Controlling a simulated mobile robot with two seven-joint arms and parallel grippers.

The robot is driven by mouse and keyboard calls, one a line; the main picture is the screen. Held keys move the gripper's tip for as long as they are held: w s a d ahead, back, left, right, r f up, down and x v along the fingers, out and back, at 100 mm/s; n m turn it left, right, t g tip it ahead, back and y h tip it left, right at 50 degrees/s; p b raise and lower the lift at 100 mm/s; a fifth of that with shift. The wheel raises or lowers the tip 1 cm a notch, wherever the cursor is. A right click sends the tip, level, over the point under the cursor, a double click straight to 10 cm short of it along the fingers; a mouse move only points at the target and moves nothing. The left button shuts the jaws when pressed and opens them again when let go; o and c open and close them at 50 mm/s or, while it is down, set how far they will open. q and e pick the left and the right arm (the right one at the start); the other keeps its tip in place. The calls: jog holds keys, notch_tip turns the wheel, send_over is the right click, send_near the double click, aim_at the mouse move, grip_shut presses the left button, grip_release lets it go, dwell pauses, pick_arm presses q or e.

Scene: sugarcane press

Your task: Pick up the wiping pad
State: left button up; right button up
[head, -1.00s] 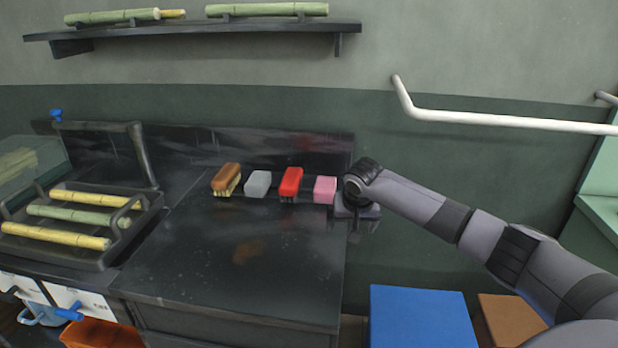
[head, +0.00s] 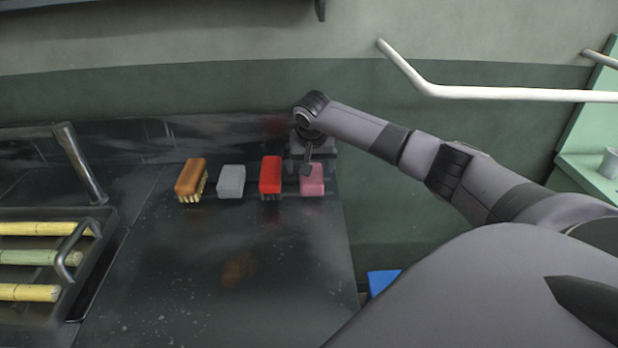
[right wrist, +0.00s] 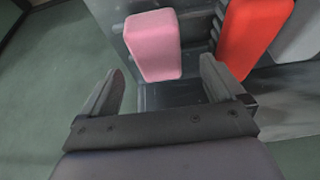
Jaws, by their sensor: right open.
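A pink block-shaped pad (head: 313,186) stands at the right end of a row on the dark counter; it also shows in the right wrist view (right wrist: 154,45). A grey block (head: 231,181), which could also be a pad, stands two places to its left. My right gripper (head: 307,158) is at the pink pad, partly covering its top in the head view. In the right wrist view its open fingers (right wrist: 158,78) point toward the pink pad, with nothing held. Whether the fingers are beside it or short of it is unclear. My left gripper is out of view.
A red brush (head: 270,175) stands close beside the pink pad, and a brown brush (head: 191,179) is at the row's left end. A tray (head: 75,300) of cane lies left. The counter front (head: 215,290) is clear. A white rail (head: 500,93) crosses the wall.

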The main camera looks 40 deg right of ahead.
jog(key=shift+d+x, duration=0.15)
jog(key=shift+x, duration=1.15)
jog(key=shift+d+x, duration=0.15)
jog(key=shift+x, duration=1.15)
jog(key=shift+f, duration=0.15)
jog(key=shift+c, duration=0.4)
jog(key=c, duration=1)
